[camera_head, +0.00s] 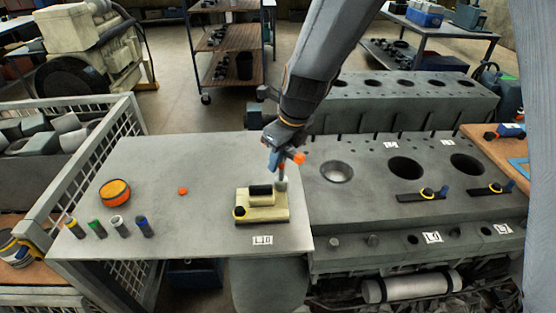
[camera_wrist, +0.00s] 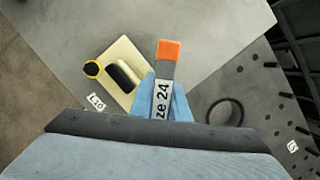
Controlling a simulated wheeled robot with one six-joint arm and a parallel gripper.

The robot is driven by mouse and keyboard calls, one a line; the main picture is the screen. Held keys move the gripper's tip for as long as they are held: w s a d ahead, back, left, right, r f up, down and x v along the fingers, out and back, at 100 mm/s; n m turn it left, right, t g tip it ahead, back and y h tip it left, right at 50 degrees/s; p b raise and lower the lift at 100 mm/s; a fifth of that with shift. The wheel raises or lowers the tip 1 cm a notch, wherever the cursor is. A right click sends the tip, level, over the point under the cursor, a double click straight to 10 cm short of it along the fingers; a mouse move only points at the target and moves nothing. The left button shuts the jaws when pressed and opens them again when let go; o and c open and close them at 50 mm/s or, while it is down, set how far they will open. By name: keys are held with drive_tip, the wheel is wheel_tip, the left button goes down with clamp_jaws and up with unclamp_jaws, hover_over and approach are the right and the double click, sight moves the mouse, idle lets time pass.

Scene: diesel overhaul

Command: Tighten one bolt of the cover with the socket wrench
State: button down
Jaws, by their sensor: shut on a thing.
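The cover looks to be a pale beige block (camera_head: 275,214) with a black top piece and a dark yellow-ringed part at its front left corner. It lies on the grey table, and also shows in the wrist view (camera_wrist: 118,58). My gripper (camera_head: 277,155), with blue fingers, is shut on the socket wrench. In the wrist view the wrench's label (camera_wrist: 163,100) partly reads "ze 24". Whether the socket touches a bolt is hidden.
The grey engine block (camera_head: 350,210) with round bores adjoins the table on the right. Several small coloured cylinders (camera_head: 97,228), an orange-topped round object (camera_head: 115,192) and a small orange piece (camera_head: 183,191) are on the table's left. A mesh-sided crate (camera_head: 100,140) borders it.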

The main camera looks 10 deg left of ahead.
drive_tip(key=shift+r, duration=0.1)
drive_tip(key=shift+r, duration=0.7)
drive_tip(key=shift+f+n+b, duration=0.1)
drive_tip(key=shift+n+b, duration=0.35)
drive_tip(key=shift+n, duration=0.05)
drive_tip(key=shift+s+n+g+y+b, duration=0.15)
drive_tip(key=shift+n+g+b, duration=0.15)
drive_tip(key=shift+n, duration=0.4)
drive_tip(key=shift+n+g+y+b, duration=0.2)
drive_tip(key=shift+n+b, duration=0.2)
drive_tip(key=shift+n, duration=0.3)
drive_tip(key=n, duration=0.2)
drive_tip(key=n+g, duration=0.1)
drive_tip(key=n, duration=0.1)
drive_tip(key=shift+s, duration=0.25)
drive_tip(key=n, duration=0.2)
drive_tip(key=n+g, duration=0.1)
drive_tip(key=n, duration=0.1)
drive_tip(key=shift+s+n, duration=0.2)
drive_tip(key=shift+n, duration=0.1)
drive_tip(key=n+g+h, duration=0.1)
drive_tip(key=n, duration=0.3)
drive_tip(key=shift+s+p, duration=0.2)
drive_tip(key=shift+p, duration=0.1)
